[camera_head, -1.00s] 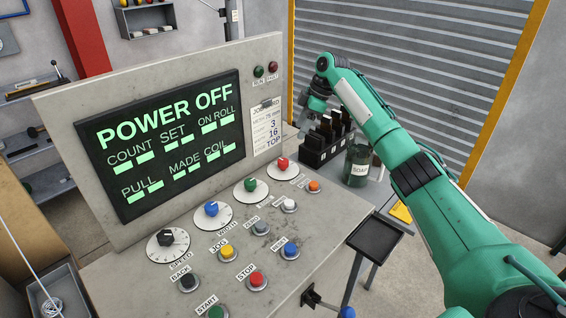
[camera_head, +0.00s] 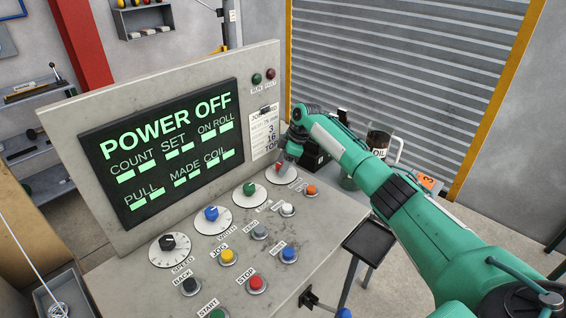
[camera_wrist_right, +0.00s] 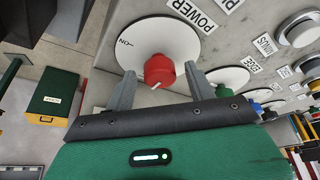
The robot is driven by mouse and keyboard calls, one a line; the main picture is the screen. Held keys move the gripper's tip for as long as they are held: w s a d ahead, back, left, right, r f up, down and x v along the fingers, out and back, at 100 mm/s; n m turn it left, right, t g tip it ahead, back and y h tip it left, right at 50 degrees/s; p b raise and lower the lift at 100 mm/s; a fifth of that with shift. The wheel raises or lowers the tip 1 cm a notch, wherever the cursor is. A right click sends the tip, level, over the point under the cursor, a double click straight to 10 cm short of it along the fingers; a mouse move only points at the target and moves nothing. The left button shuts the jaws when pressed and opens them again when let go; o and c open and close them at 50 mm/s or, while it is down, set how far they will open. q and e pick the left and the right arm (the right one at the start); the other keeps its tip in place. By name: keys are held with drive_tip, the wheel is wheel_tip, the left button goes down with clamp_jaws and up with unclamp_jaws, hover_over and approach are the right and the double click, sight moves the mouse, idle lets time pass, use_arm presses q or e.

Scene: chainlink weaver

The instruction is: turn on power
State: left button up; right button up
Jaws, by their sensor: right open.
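The red power knob (camera_wrist_right: 160,69) sits on a white round dial (camera_wrist_right: 182,36) marked ON, beside a POWER label. Its white pointer mark faces the gripper side, away from the ON mark, in the right wrist view. My right gripper (camera_wrist_right: 161,78) is open, with one finger on each side of the knob; I cannot tell whether they touch it. In the head view my right gripper (camera_head: 290,155) is over the dial at the panel's right end and mostly hides the knob. The screen (camera_head: 160,145) reads POWER OFF. My left gripper is not in view.
Green (camera_head: 249,188), blue (camera_head: 211,213) and black (camera_head: 167,241) dial knobs run left along the sloped panel. Several push buttons, including red STOP (camera_head: 257,284), lie in front. A small black tray (camera_head: 372,240) is at the right.

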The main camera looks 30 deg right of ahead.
drive_tip(key=shift+c, duration=0.4)
drive_tip(key=c, duration=0.9)
drive_tip(key=shift+s+r+m+p, duration=0.1)
drive_tip(key=shift+r+m+p, duration=0.1)
drive_tip(key=shift+m+p, duration=0.8)
drive_tip(key=m+h+p, duration=0.1)
drive_tip(key=m+p, duration=0.2)
drive_tip(key=m+t+h+p, duration=0.1)
drive_tip(key=m+p, duration=0.1)
drive_tip(key=p, duration=0.1)
drive_tip(key=m+t+h+p, duration=0.1)
drive_tip(key=m+p, duration=0.2)
drive_tip(key=shift+s+a+m+p, duration=0.1)
drive_tip(key=shift+a+m+p, duration=0.2)
drive_tip(key=shift+p, duration=0.05)
drive_tip(key=m+h+p, duration=0.1)
drive_tip(key=m+p, duration=0.1)
drive_tip(key=m, duration=0.1)
drive_tip(key=shift+a+m+h+p, duration=0.1)
drive_tip(key=shift+m+h+p, duration=0.2)
drive_tip(key=shift+f+m+h+p, duration=0.15)
drive_tip(key=shift+m+h+p, duration=0.55)
drive_tip(key=shift+m, duration=1.1)
drive_tip(key=o, duration=1)
